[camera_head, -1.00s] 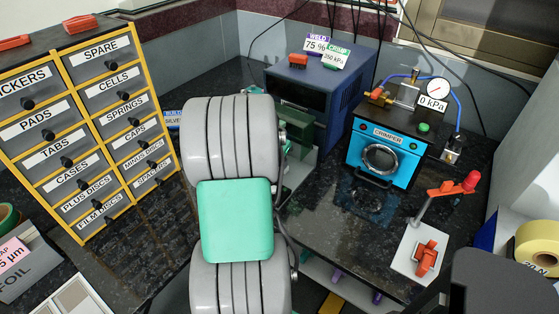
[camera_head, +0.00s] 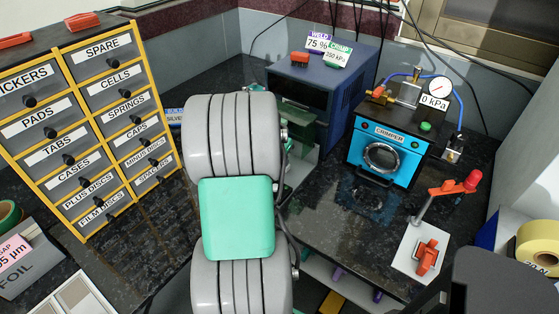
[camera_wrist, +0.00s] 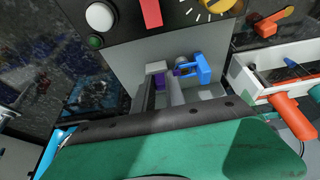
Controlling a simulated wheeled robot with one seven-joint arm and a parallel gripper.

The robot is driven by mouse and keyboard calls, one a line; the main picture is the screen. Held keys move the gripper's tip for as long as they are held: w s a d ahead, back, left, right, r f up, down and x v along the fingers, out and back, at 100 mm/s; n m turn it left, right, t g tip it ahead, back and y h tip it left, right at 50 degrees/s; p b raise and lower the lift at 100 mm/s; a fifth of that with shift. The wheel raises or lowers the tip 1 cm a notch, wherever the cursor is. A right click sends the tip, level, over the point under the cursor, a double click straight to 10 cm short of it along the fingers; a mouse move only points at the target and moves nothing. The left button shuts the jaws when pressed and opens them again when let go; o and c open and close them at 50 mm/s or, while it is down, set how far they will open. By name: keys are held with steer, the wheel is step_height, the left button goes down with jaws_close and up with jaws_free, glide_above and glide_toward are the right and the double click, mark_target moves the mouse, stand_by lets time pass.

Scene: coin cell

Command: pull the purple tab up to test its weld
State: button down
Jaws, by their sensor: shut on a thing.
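In the wrist view my gripper (camera_wrist: 166,80) points at a small grey fixture with a blue clamp (camera_wrist: 203,70). Its fingers lie close together and are shut on the purple tab (camera_wrist: 183,72), which shows only as small purple patches by the fingers. The tab's lower part and its weld are hidden or too small to make out. In the head view my grey and green arm links cover the gripper and the tab, in front of the dark blue welder (camera_head: 325,95).
The blue crimper (camera_head: 385,150) with its gauge (camera_head: 440,91) stands to the right. A stand with an orange lever (camera_head: 452,187) is nearer on the counter. The labelled drawer cabinet (camera_head: 135,30) is at left. In the wrist view an orange-handled tool (camera_wrist: 290,112) lies right of the fixture.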

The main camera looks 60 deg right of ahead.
steer(key=shift+d+r, duration=0.1)
steer(key=shift+r, duration=0.05)
steer(key=c, duration=1.3)
jaws_free()
steer(key=v, duration=0.7)
steer(key=shift+a+r, duration=0.3)
